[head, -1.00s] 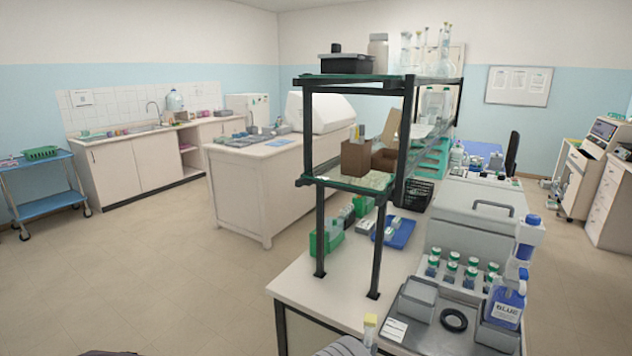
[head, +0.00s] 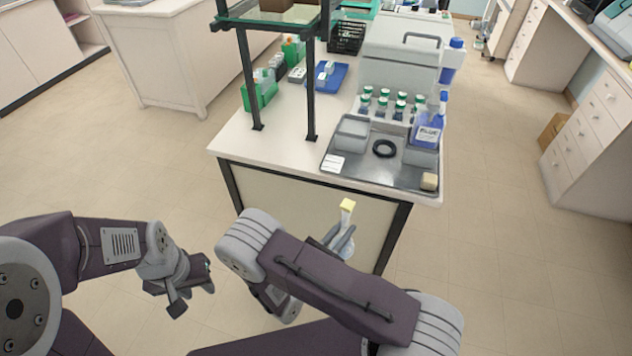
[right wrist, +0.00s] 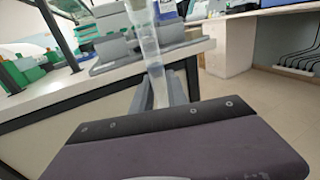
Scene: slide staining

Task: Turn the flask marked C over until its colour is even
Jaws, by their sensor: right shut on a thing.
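A small clear flask with a yellow cap (head: 347,206) is held in my right gripper (head: 340,242), in front of the bench's front panel. It stands nearly upright, cap up, leaning slightly. In the right wrist view the clear flask (right wrist: 152,50) rises from between the grey fingers of the right gripper (right wrist: 160,95), and its top is cut off. No letter C can be read on it, and I cannot judge whether its colour is even. My left gripper (head: 190,287) hangs low at the left, away from the flask; its jaw opening is unclear.
Several green-capped jars (head: 382,103) stand behind. A black-framed shelf (head: 310,90) rises at the left. Open floor lies on both sides.

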